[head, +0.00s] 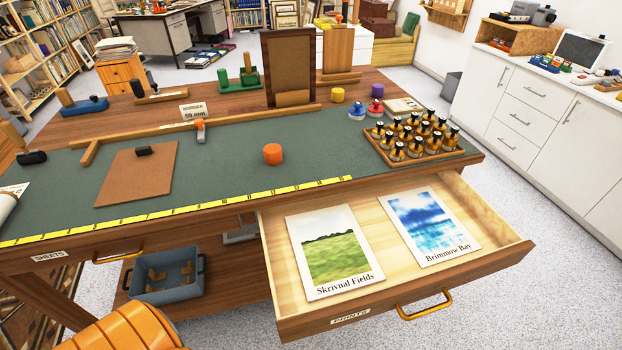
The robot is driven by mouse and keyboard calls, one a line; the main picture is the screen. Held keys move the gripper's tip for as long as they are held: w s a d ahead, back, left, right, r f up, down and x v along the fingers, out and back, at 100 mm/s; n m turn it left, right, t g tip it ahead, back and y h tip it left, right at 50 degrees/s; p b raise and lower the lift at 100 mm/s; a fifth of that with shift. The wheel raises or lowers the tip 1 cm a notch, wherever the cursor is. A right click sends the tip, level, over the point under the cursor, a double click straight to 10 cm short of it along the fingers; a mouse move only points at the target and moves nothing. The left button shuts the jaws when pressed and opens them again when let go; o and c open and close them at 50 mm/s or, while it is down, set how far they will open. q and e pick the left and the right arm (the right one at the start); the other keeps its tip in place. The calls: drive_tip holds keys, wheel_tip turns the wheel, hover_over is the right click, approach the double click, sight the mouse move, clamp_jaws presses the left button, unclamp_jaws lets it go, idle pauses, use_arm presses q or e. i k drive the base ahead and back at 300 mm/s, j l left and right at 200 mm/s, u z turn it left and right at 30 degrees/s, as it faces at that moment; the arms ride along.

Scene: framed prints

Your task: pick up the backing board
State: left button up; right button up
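A flat brown board (137,178), which looks like the backing board, lies on the green mat (228,160) at the left of the workbench. A small black piece (143,151) sits on it near its far edge. A wooden straightedge with an orange knob (200,130) lies just beyond the board, apart from it. Neither of my grippers shows in the head view.
A yellow ruler strip (180,209) runs along the bench's front edge. An orange cylinder (272,154) stands mid-mat. A tray of small bottles (413,139) is at the right. The prints drawer (493,254) is open, holding two prints. An upright dark frame (289,68) stands behind.

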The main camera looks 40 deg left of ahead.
sight(138, 173)
drive_tip(key=u, duration=2.3)
